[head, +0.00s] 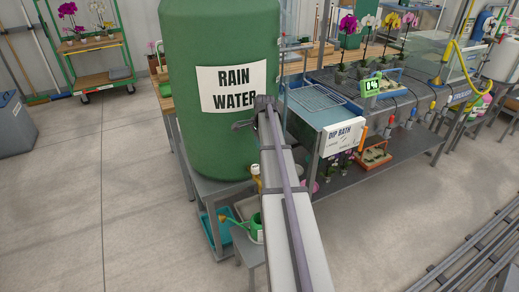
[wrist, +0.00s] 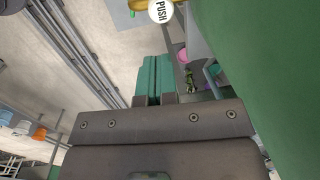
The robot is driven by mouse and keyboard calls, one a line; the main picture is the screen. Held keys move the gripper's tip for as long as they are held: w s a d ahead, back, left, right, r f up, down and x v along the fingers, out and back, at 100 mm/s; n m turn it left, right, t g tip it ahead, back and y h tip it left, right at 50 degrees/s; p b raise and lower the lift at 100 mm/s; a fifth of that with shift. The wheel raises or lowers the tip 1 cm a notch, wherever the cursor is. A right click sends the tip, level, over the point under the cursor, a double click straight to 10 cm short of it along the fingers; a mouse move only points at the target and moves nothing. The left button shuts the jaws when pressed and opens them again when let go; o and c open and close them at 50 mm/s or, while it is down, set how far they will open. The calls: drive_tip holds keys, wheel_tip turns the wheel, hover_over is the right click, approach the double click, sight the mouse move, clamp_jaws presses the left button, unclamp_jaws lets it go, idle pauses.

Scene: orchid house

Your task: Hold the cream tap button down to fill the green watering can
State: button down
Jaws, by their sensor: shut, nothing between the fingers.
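The cream tap button (wrist: 160,11), marked PUSH, is at the top edge of the wrist view, on a yellow tap (wrist: 139,5) that is mostly cut off. My gripper (wrist: 152,62) points towards it with its teal fingers together and empty. A gap shows between fingertips and button in the picture. In the head view, the tap (head: 256,171) shows only in part beside my arm, low on the rain water tank (head: 215,130). The green watering can (head: 257,230) stands below, partly hidden by my arm. Its water level cannot be seen. My fingers are hidden in the head view.
A small grey stool (head: 246,253) is under the can, and a teal tray (head: 213,236) is at its left. The dip bath (head: 344,136) and a bench with orchids stand right of the tank. The floor (head: 90,200) at left is clear.

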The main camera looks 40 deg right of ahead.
sight(257, 167)
drive_tip(key=f+b, duration=0.3)
drive_tip(key=f, duration=0.1)
drive_tip(key=w+f+b, duration=0.1)
drive_tip(key=f+b, duration=0.2)
drive_tip(key=b, duration=0.1)
drive_tip(key=f+b, duration=0.3)
drive_tip(key=f, duration=0.1)
drive_tip(key=shift+w+a+f, duration=0.2)
drive_tip(key=shift+w+f, duration=0.05)
drive_tip(key=shift+f, duration=0.1)
drive_tip(key=shift+r, duration=0.1)
wheel_tip(257, 167, down, 2)
drive_tip(key=shift+b, duration=1.1)
drive_tip(key=shift+s+r, duration=0.1)
drive_tip(key=shift+r, duration=0.05)
idle(5.0)
